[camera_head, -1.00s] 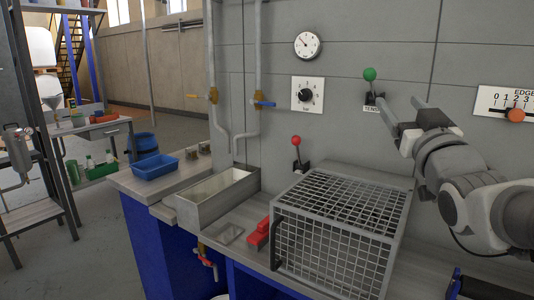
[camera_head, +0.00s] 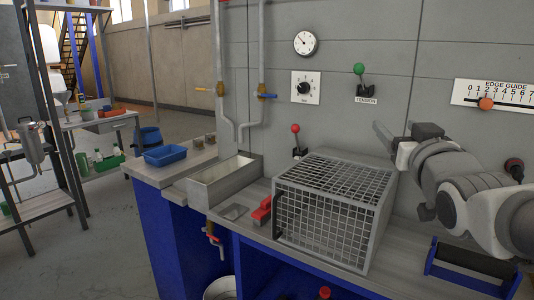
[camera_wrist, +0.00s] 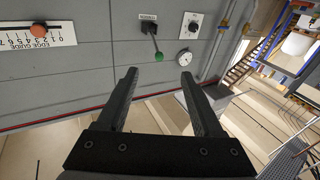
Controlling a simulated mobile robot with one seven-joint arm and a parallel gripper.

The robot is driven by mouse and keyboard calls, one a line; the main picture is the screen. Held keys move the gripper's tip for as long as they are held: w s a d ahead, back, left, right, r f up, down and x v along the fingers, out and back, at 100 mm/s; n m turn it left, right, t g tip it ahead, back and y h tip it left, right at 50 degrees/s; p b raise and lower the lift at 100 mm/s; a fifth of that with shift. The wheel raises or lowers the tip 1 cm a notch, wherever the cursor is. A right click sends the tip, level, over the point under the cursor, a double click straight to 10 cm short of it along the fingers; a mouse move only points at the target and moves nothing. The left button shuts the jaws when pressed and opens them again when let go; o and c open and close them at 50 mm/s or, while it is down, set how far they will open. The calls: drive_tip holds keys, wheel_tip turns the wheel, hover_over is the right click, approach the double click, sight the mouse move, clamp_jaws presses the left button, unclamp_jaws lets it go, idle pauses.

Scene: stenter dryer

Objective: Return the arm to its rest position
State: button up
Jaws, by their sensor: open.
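My gripper (camera_head: 394,133) is at the right of the head view, raised in front of the grey wall panel and above the right side of the wire cage. In the wrist view my gripper (camera_wrist: 160,95) shows two black fingers spread apart with nothing between them. The green-knobbed tension lever (camera_head: 360,76) stands on the panel to the upper left of the gripper, apart from it. The lever also shows beyond the fingers in the wrist view (camera_wrist: 155,45). My arm reaches in from the right edge of the head view.
The wire cage (camera_head: 335,205) stands on the bench below my arm. A red-knobbed lever (camera_head: 297,140), a dial knob (camera_head: 303,87), a gauge (camera_head: 305,42) and the edge guide scale (camera_head: 495,93) are on the panel. A metal trough (camera_head: 222,178) and blue tray (camera_head: 167,155) are left.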

drive_tip(key=s+a+f+g+y, duration=0.1)
drive_tip(key=s+a+f+g, duration=0.25)
drive_tip(key=s+f, duration=0.35)
drive_tip(key=s+a+f+g, duration=0.3)
drive_tip(key=s+f+g, duration=0.2)
drive_tip(key=s+f, duration=0.25)
drive_tip(key=s+a+f+g+y, duration=0.1)
drive_tip(key=s+a+f+g, duration=0.2)
drive_tip(key=s+f+g, duration=0.4)
wheel_tip(320, 180, up, 13)
drive_tip(key=w+t+p, duration=0.1)
drive_tip(key=t+p, duration=0.1)
drive_tip(key=p, duration=1.2)
drive_tip(key=shift+r, duration=0.15)
drive_tip(key=shift+d, duration=0.1)
